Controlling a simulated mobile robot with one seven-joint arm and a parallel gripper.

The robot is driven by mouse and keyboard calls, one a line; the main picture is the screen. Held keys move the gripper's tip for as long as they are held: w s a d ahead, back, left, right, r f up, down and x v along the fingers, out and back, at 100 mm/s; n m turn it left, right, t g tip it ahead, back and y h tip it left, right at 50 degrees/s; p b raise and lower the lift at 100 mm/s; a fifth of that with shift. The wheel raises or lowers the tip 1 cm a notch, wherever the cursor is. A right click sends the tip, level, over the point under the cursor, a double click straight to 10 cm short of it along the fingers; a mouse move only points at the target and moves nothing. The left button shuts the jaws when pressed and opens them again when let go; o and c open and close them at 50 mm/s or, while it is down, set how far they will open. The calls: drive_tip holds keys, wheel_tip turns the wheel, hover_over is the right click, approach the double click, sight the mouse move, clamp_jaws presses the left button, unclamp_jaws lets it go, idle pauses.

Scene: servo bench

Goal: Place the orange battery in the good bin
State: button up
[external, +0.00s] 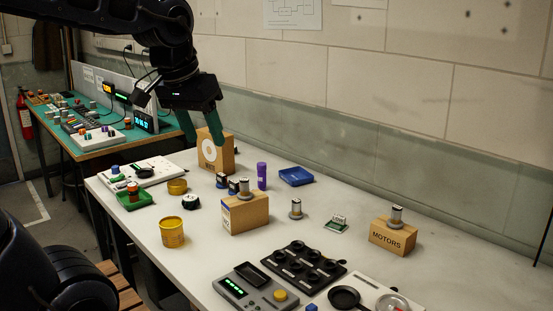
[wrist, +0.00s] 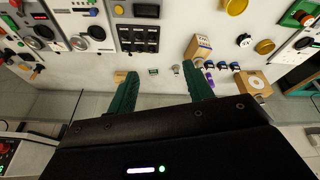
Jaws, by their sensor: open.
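A short orange cylinder with a dark top (external: 133,188) stands in a small green tray (external: 143,203) at the bench's left; it looks like the orange battery, but I cannot be sure. In the wrist view an orange-red piece (wrist: 307,19) shows at the top right corner. No bin label reading "good" is legible; a blue tray (external: 296,176) lies at the back and looks empty. My gripper (external: 204,139) hangs over the back left of the bench, near a wooden box with a white ring (external: 222,160). Its green fingers are apart, with nothing between them (wrist: 162,72).
A purple cylinder (external: 262,175), a wooden block (external: 246,214) with a metal cylinder on top, yellow tins (external: 172,234) and a MOTORS block (external: 392,238) stand on the white bench. A black socketed tray (external: 302,266) and a meter (external: 252,289) lie in front. A wall runs behind.

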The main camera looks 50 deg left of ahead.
drive_tip(key=s+d+f+m, duration=0.1)
drive_tip(key=s+d+m, duration=0.2)
drive_tip(key=s+d, duration=0.2)
drive_tip(key=shift+s+d+t, duration=0.35)
drive_tip(key=shift+s+t, duration=0.05)
drive_tip(key=shift+s, duration=0.5)
